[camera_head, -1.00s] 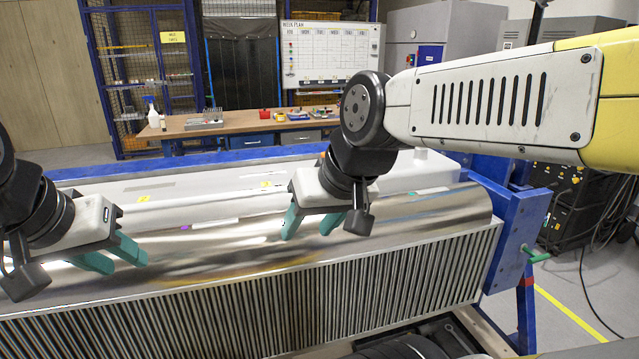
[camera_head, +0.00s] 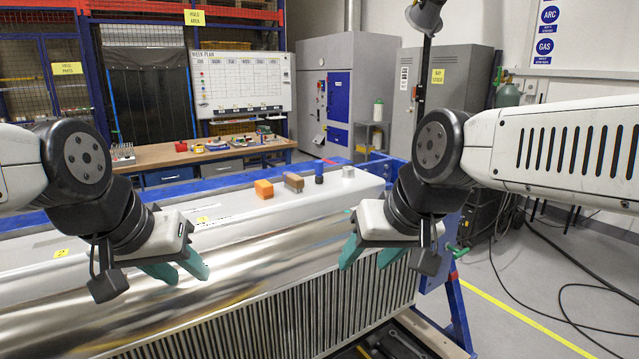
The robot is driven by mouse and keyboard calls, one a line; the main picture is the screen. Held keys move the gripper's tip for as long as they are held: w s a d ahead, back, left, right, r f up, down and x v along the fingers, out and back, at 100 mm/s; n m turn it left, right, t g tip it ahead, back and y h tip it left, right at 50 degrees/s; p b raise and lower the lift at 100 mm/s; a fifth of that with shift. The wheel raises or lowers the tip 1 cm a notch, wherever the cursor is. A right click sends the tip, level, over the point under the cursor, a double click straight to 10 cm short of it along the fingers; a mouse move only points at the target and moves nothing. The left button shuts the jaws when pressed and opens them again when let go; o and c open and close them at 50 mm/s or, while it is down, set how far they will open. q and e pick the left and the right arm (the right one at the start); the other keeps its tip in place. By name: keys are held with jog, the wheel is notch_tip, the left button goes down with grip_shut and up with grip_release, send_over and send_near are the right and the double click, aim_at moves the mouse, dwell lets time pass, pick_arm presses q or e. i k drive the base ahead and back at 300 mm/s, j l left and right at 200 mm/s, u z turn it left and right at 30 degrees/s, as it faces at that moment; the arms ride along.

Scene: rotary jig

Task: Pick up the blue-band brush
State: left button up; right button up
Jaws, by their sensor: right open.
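Several small things stand in a row on the white top ledge of the jig (camera_head: 230,226): an orange block (camera_head: 264,189), a brown block (camera_head: 293,182), a small dark blue upright piece (camera_head: 319,172) and a short grey cylinder (camera_head: 348,172). I cannot make out a blue band on any of them; the brush is not clearly identifiable. My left gripper (camera_head: 183,270) has its green fingers apart and empty, over the shiny metal surface left of the row. My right gripper (camera_head: 366,260) is open and empty, in front of and below the row's right end.
A wooden workbench (camera_head: 160,154) with small items stands behind the jig. The jig's shiny curved panel (camera_head: 240,264) lies below both grippers. A blue frame leg (camera_head: 458,315) is at the right. Cables lie on the floor there.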

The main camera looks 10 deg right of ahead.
aim_at(294, 182)
jog(key=z, duration=0.1)
jog(key=u, duration=1)
jog(key=z, duration=1)
jog(key=i+l+z, duration=0.1)
jog(key=l, duration=0.3)
jog(key=i+l+z, duration=0.1)
jog(key=l, duration=0.25)
jog(key=i+l+z, duration=0.1)
jog(key=i+l, duration=0.2)
jog(key=i+l+z, duration=0.1)
jog(key=l, duration=0.3)
jog(key=i, duration=0.1)
